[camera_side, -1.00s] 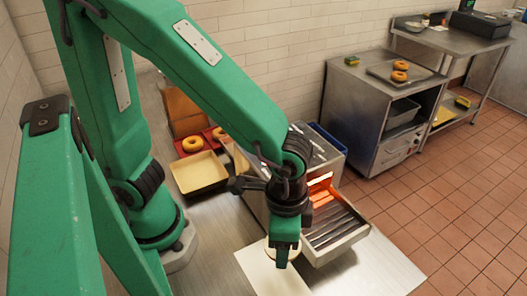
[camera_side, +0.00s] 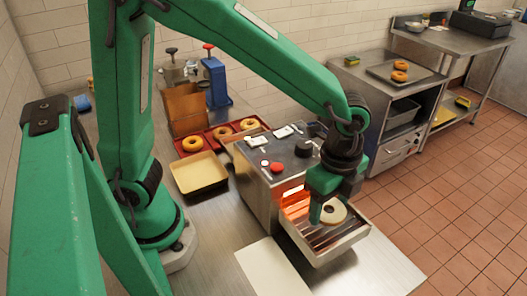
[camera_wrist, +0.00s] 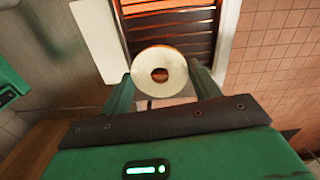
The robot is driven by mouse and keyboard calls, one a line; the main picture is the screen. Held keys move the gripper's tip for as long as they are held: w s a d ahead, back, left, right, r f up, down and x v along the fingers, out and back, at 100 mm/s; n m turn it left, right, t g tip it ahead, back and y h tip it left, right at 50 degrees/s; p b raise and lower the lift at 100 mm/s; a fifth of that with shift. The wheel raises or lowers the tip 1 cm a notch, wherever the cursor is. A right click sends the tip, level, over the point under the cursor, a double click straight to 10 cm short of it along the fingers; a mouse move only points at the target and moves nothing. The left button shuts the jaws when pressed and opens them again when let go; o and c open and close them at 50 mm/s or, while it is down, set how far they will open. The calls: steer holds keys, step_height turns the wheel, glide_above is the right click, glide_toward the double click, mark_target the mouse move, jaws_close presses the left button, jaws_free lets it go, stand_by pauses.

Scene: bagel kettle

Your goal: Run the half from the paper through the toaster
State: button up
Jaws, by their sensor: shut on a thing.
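My gripper (camera_side: 322,207) is shut on a pale bagel half (camera_side: 334,211) and holds it over the front tray of the toaster. In the wrist view the half (camera_wrist: 159,73) sits between my two fingers, its cut-looking pale face and centre hole showing. The toaster (camera_side: 262,177) is a steel box with knobs on top and an orange glow in its opening. Its slatted tray (camera_side: 318,240) sticks out at the front; whether the half touches it I cannot tell. The white paper (camera_side: 272,270) lies bare on the steel counter, left of the tray.
A red tray (camera_side: 208,143) with several bagels and an empty tan tray (camera_side: 199,174) stand left of the toaster. A blue-bodied device (camera_side: 214,82) stands behind. A steel cabinet (camera_side: 372,110) with bagels on a sheet is at the back right.

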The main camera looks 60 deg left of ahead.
mark_target(335, 204)
steer(key=shift+w+a+r+m, duration=0.15)
steer(key=shift+w+m, duration=0.25)
steer(key=shift+w, duration=0.1)
steer(key=shift+w+a+r+m, duration=0.1)
steer(key=shift+w+a+m, duration=0.05)
steer(key=shift+w+m, duration=0.3)
steer(key=shift+f, duration=0.1)
steer(key=shift+f, duration=2.6)
steer(key=o, duration=1.3)
steer(key=shift+r, duration=0.1)
